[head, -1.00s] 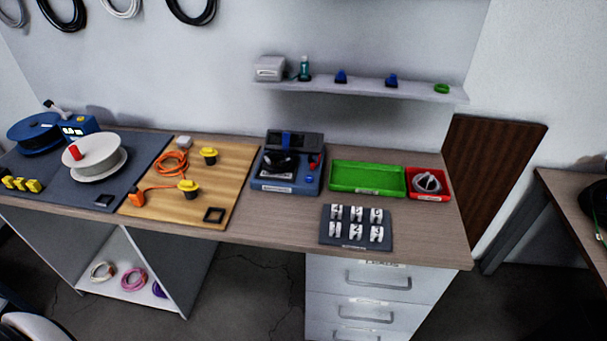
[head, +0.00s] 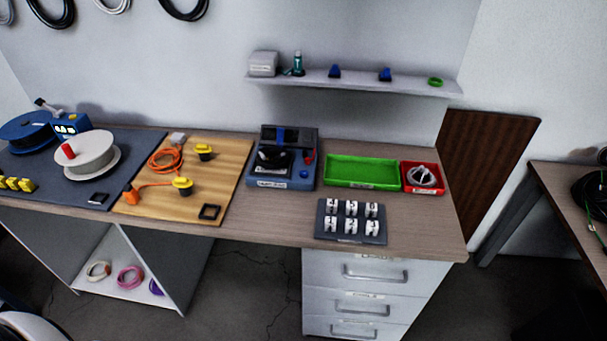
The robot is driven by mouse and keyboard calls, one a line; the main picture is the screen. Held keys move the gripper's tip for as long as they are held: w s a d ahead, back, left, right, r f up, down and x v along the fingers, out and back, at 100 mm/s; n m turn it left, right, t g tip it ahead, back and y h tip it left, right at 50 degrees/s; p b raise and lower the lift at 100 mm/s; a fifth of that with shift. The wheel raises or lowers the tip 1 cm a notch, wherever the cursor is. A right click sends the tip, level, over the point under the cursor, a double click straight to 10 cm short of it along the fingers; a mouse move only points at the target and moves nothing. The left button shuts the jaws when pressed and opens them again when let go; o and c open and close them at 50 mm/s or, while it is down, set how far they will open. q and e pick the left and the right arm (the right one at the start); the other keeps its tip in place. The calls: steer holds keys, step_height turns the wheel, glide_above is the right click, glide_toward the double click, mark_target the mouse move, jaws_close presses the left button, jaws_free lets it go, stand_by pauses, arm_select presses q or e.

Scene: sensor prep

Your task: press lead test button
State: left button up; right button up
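A blue test device (head: 284,157) stands on the workbench near its middle, toward the wall. It has a dark upper panel, a black part in its middle and a pale label on its front. A small round blue button (head: 304,174) sits at its front right, and a red part (head: 310,156) is just above that. I cannot read whether the label names the lead test. Neither gripper is in view, and nothing covers the device.
A green tray (head: 362,185), a red bin (head: 437,187) with a grey coil and a dark numbered block (head: 350,239) are right of the device. A wooden board (head: 231,157) with orange cable and yellow parts is left. A shelf (head: 420,91) hangs above. Drawers (head: 402,259) are below.

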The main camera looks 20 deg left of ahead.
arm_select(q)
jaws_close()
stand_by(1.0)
